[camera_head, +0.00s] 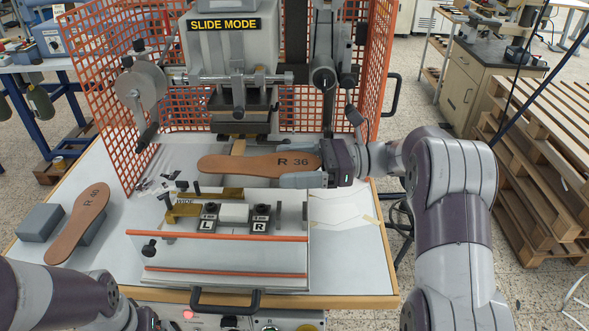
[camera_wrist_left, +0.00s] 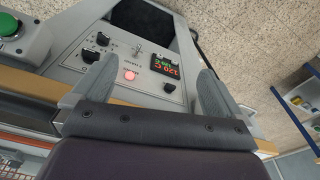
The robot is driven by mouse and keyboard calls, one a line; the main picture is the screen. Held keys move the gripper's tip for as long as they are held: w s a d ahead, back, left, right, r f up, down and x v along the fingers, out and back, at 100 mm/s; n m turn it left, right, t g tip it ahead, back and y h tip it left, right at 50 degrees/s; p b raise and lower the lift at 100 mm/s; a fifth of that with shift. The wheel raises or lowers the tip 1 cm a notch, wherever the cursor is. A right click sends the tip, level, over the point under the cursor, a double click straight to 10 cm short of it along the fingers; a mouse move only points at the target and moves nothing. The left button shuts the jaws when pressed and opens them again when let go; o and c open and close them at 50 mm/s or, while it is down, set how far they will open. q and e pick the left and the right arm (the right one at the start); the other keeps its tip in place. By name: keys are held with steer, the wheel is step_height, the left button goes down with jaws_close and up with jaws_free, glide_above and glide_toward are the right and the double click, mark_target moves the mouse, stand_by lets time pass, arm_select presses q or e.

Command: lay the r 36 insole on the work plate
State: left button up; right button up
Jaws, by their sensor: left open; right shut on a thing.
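The brown R 36 insole (camera_head: 250,165) is held level by my right gripper (camera_head: 312,167), which is shut on its right end. The insole is above the machine's table, in front of the stamping head, with its free end pointing left. It hides part of what lies under it, and I cannot tell whether it touches anything below. The work plate cannot be made out for certain. My left gripper (camera_wrist_left: 146,98) is open and empty in the left wrist view, above the control panel; in the head view only its arm shows at the lower left.
The R 40 insole (camera_head: 77,222) lies across grey blocks (camera_head: 40,222) at the left. The stamping machine (camera_head: 232,60) stands behind, with an orange mesh guard (camera_head: 110,95). L and R blocks (camera_head: 260,221) sit in front. A white sheet (camera_head: 340,206) lies at the right.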

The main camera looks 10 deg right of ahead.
mark_target(294, 220)
steer(key=shift+f+b, duration=5.9)
steer(key=shift+b, duration=2.5)
steer(key=shift+b, duration=0.9)
steer(key=shift+f+b, duration=0.2)
steer(key=shift+b, duration=0.7)
steer(key=o, duration=0.9)
steer(key=shift+c, duration=0.2)
